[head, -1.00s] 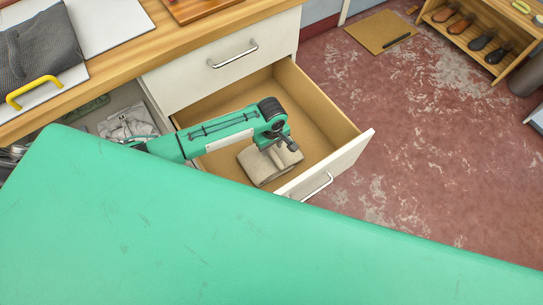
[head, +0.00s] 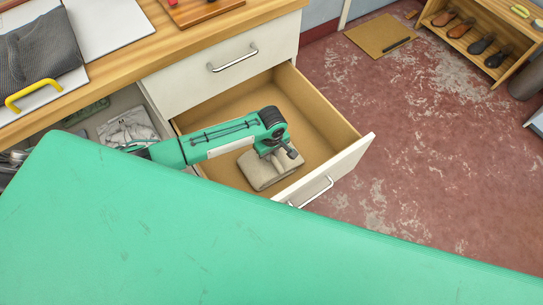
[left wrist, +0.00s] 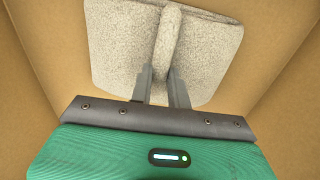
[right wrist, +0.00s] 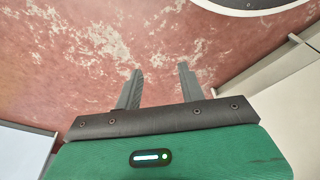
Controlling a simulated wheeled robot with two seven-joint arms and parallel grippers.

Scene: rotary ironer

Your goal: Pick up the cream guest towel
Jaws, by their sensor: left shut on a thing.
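The cream guest towel (head: 262,173) lies folded in the open drawer, near its front panel. My left gripper (head: 280,154) reaches down to it from the left, its fingertips largely hidden in the head view. In the left wrist view my left gripper (left wrist: 163,76) is shut on a raised ridge of the towel (left wrist: 118,45). The rest of the towel spreads on both sides of the fingers over the drawer floor. My right gripper (right wrist: 160,82) shows only in the right wrist view, with its fingers apart and nothing between them, above the floor.
The drawer (head: 325,125) is pulled out, with walls close around the towel. A large green surface (head: 200,240) fills the foreground. The counter (head: 110,62) holds a grey folded cloth (head: 38,50). A shoe rack (head: 490,38) stands at the far right. Open red floor (head: 430,150) lies between.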

